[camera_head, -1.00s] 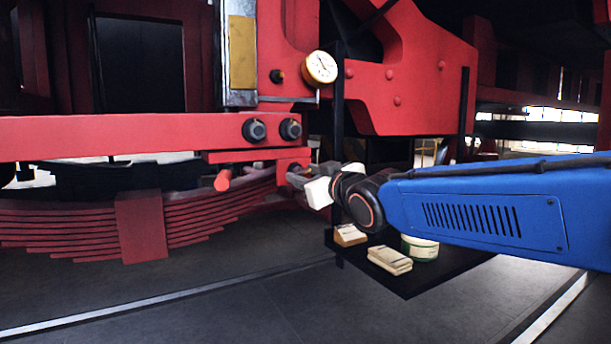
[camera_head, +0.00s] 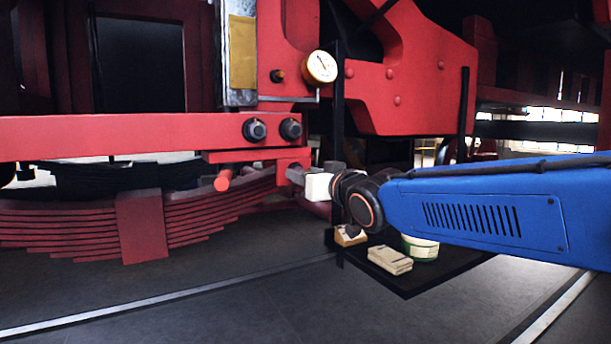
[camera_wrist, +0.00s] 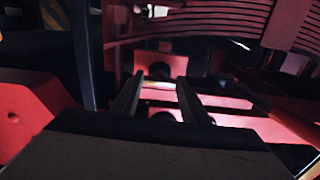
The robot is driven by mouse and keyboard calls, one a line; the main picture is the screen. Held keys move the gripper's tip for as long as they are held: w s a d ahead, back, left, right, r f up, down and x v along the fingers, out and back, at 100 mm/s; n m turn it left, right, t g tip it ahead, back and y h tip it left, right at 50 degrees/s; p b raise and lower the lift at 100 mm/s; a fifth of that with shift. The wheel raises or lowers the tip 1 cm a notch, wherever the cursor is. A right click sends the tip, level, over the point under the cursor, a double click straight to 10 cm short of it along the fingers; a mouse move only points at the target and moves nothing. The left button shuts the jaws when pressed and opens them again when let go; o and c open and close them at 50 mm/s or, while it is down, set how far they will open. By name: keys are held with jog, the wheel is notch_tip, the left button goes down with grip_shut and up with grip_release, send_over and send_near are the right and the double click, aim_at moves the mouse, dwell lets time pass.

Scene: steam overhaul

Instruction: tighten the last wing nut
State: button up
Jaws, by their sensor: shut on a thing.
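My gripper (camera_head: 294,175) reaches in from the right in the head view, at the end of the blue arm. Its fingers point left, at the red bracket end just below the red beam. In the wrist view my gripper (camera_wrist: 160,84) has its two dark fingers a small way apart, with red metal and dark round parts in line between them. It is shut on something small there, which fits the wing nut. I cannot make out the nut's wings in either view; the fingers and shadow hide them.
A red beam (camera_head: 110,138) with two dark bolt heads (camera_head: 272,130) runs above left of the gripper. A pressure gauge (camera_head: 320,68) sits above. A leaf spring (camera_head: 140,225) lies below left. A black tray (camera_head: 430,277) with small boxes (camera_head: 390,260) and a tin (camera_head: 420,247) is below the wrist.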

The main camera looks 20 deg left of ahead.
jog(key=o, duration=1)
jog(key=v, duration=1.7)
jog(key=shift+s+d, duration=0.15)
jog(key=shift+s, duration=0.05)
